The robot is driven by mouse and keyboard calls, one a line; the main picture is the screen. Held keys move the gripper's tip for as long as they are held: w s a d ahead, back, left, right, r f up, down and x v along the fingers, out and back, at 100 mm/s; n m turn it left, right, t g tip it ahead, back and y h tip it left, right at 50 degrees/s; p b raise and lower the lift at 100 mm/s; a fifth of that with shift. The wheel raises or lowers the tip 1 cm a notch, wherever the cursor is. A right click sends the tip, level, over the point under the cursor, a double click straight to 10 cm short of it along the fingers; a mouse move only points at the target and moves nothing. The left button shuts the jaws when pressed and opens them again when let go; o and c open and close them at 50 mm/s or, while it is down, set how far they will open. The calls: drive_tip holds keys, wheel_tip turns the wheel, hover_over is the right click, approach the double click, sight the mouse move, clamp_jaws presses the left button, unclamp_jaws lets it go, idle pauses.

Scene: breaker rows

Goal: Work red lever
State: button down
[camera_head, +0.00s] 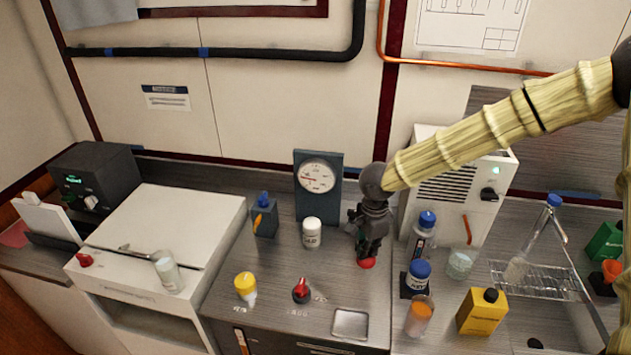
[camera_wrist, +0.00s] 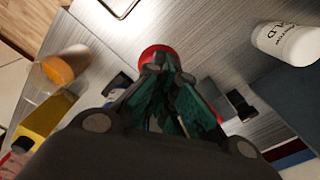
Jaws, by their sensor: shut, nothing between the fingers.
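A red knob-like lever (camera_head: 301,287) on a dark round base stands on the grey bench, with small labels beside it. A second red round part (camera_head: 366,263) sits on the bench further right, directly below my gripper (camera_head: 364,249). In the wrist view this red round part (camera_wrist: 157,53) shows just beyond the fingertips, which partly cover it. My gripper (camera_wrist: 161,68) is shut and empty, pointing down. I cannot tell whether the fingertips touch the red part. A third red knob (camera_head: 85,260) is on the front left of the white cabinet.
A white jar (camera_head: 312,233) stands left of my gripper, before a dial gauge (camera_head: 319,184). A metal tray (camera_head: 350,323) lies in front. Bare bench lies between tray and gripper.

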drive_tip(key=shift+f+b, duration=0.7)
drive_tip(key=shift+f, duration=2.3)
drive_tip(key=shift+r, duration=0.1)
wheel_tip(320, 180, up, 6)
drive_tip(key=p, duration=0.6)
drive_tip(key=shift+r, duration=1.25)
drive_tip(key=shift+f, duration=0.15)
